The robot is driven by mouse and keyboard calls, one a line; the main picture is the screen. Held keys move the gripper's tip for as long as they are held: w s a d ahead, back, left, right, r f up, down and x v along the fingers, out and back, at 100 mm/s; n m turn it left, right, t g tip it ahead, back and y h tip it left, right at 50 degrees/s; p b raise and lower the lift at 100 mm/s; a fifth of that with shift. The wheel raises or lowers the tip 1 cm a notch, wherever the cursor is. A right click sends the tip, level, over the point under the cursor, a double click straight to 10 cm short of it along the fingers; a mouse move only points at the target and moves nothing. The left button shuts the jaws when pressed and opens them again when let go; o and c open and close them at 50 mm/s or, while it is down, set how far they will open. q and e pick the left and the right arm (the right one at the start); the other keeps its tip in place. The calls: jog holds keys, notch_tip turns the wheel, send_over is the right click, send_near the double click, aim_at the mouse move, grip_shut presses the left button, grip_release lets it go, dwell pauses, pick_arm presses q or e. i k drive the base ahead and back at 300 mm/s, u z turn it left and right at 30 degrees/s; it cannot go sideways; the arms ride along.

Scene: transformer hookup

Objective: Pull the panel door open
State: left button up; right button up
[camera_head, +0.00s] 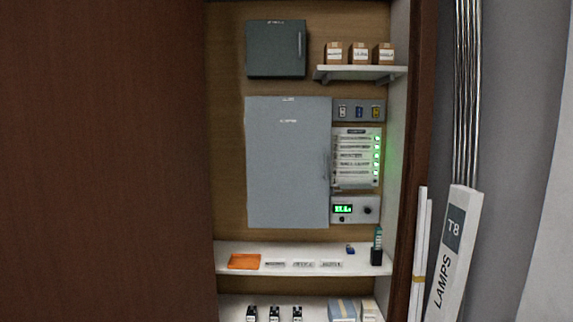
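The panel door (287,165) is a large light grey rectangle on the wooden back wall of the recess. It looks shut and flat against its box, with a small handle (326,168) at its right edge. A smaller dark grey cabinet (275,50) with its own handle hangs above it and also looks shut. It carries a small label I cannot read. Neither of my grippers shows in the head view.
A shelf (230,268) below the door holds an orange item (244,261), small labelled strips and a green-topped bottle (377,245). Indicator modules (356,158) sit right of the door. A brown panel (105,160) fills the left. A lamp box (455,255) leans at right.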

aim_at(288, 152)
jog(key=z, duration=0.3)
jog(key=i, duration=0.85)
jog(key=z, duration=0.75)
jog(key=i, duration=0.65)
jog(key=z, duration=0.2)
